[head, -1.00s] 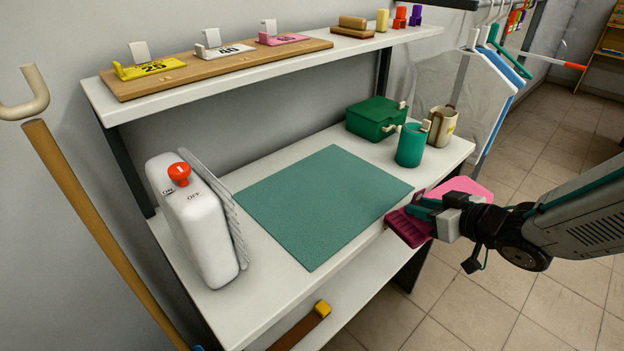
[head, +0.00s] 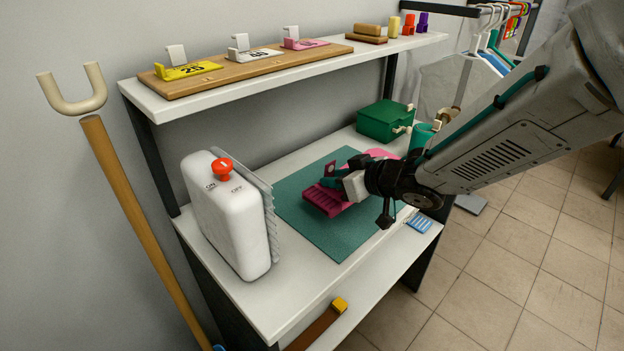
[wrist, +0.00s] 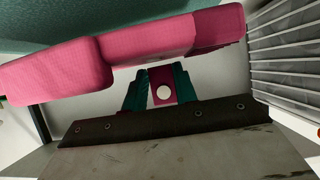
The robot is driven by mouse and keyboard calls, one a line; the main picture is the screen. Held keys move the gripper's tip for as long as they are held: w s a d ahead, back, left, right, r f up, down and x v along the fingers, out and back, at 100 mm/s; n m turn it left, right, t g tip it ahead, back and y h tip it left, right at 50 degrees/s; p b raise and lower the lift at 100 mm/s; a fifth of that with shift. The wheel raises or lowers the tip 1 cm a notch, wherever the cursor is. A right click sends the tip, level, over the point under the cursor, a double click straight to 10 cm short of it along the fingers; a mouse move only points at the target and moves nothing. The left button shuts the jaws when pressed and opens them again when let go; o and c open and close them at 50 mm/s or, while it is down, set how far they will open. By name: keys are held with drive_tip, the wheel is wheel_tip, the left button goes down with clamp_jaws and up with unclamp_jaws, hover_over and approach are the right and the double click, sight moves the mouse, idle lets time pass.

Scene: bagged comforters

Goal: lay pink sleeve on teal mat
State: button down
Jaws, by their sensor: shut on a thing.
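The pink sleeve (head: 325,201) is over the teal mat (head: 335,240) in the head view. A paler pink part shows behind my wrist. My gripper (head: 340,180) is shut on the sleeve by a small magenta tab, which shows between the teal fingers (wrist: 161,88) in the wrist view. There the sleeve (wrist: 140,55) stretches across the picture beyond the fingertips, with the mat (wrist: 90,25) behind it. I cannot tell whether the sleeve touches the mat. My arm hides the mat's right part.
A white box with a red knob (head: 225,215) and a ribbed side stands left of the mat. A green box (head: 383,121) and a teal cup (head: 421,136) stand at the back right. A blue tag (head: 418,222) lies near the front right edge. A shelf (head: 290,72) overhangs the back.

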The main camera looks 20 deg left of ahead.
sight(336, 191)
drive_tip(key=shift+f, duration=1.85)
drive_tip(key=shift+f, duration=0.6)
drive_tip(key=shift+c, duration=1.9)
unclamp_jaws()
drive_tip(key=shift+a, duration=0.1)
drive_tip(key=shift+s+d+r, duration=0.3)
drive_tip(key=shift+d+r, duration=0.4)
drive_tip(key=shift+r, duration=0.05)
drive_tip(key=shift+s+d+r, duration=0.25)
drive_tip(key=shift+d+r, duration=0.45)
drive_tip(key=shift+s+d+r, duration=0.3)
drive_tip(key=shift+d+r, duration=0.4)
drive_tip(key=shift+r, duration=0.05)
